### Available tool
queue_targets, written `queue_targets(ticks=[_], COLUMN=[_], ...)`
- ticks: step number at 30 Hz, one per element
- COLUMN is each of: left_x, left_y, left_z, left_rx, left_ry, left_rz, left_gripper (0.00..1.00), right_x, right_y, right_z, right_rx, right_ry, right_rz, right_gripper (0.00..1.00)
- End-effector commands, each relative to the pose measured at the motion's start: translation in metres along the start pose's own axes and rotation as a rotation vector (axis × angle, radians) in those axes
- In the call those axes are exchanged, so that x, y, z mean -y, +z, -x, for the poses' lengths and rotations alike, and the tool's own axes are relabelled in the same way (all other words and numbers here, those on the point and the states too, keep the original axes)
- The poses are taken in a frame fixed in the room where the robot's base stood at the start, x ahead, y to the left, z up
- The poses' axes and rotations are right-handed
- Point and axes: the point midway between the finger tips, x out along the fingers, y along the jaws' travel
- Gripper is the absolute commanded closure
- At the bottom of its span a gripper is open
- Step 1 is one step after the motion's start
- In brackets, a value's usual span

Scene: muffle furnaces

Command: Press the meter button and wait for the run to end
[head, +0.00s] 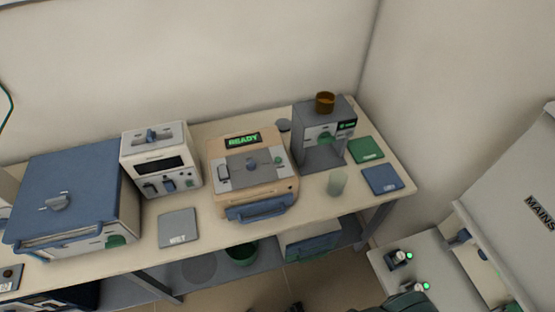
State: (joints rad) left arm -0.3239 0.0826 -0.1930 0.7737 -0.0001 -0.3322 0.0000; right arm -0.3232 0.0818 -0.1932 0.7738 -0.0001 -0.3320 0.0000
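A beige device (222,178) stands on the bench with a lit green READY display (243,140). Its grey top panel carries a small dark knob and a small green button (278,160), and a blue handle runs along its front. To its left stands a white box device (158,135) with a dark, blank display and switches below it. No label shows clearly which of these is the meter. Neither of my grippers can be made out; only dark partial shapes show at the bottom edge, too cut off to identify.
A blue-topped furnace (85,175) stands at the left. A grey machine (305,118) with an amber cup (325,102) on top stands right. A translucent cup (337,182), green and blue pads and a grey WET pad (178,228) lie around. A MAINS panel (540,212) is far right.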

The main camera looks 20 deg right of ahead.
Motion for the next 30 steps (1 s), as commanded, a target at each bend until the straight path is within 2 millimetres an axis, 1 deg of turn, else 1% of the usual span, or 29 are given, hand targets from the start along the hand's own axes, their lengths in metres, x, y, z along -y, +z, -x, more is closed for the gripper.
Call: queue_targets(ticks=[7, 8, 9, 11, 12, 13, 30], left_x=[-0.0002, -0.0002, -0.0002, -0.0002, -0.0002, -0.0002, 0.0], left_y=[-0.0001, -0.0001, -0.0002, -0.0002, -0.0002, -0.0002, -0.0004], left_z=[0.0, 0.0, 0.0, 0.0, 0.0, 0.0, 0.0], left_rx=[0.0, 0.0, 0.0, 0.0, 0.0, 0.0, -0.001], left_ry=[0.0, 0.0, 0.0, 0.0, 0.0, 0.0, 0.0], left_rz=[0.0, 0.0, 0.0, 0.0, 0.0, 0.0, -0.001], left_gripper=[1.0, 1.0, 1.0, 1.0, 1.0, 1.0, 1.0], right_x=[0.0, 0.0, 0.0, 0.0, 0.0, 0.0, -0.0011], right_y=[0.0001, 0.0002, 0.0002, 0.0002, 0.0003, 0.0002, 0.0006], right_z=[0.0, 0.0, 0.0, 0.0, 0.0, 0.0, 0.0], right_rx=[0.0, 0.0, 0.0, 0.0, 0.0, 0.0, 0.001], right_ry=[0.0, 0.0, 0.0, 0.0, 0.0, 0.0, 0.001], right_rz=[0.0, 0.0, 0.0, 0.0, 0.0, 0.0, 0.001], right_gripper=[0.6, 0.62, 0.72, 0.88, 0.97, 1.0, 1.0])
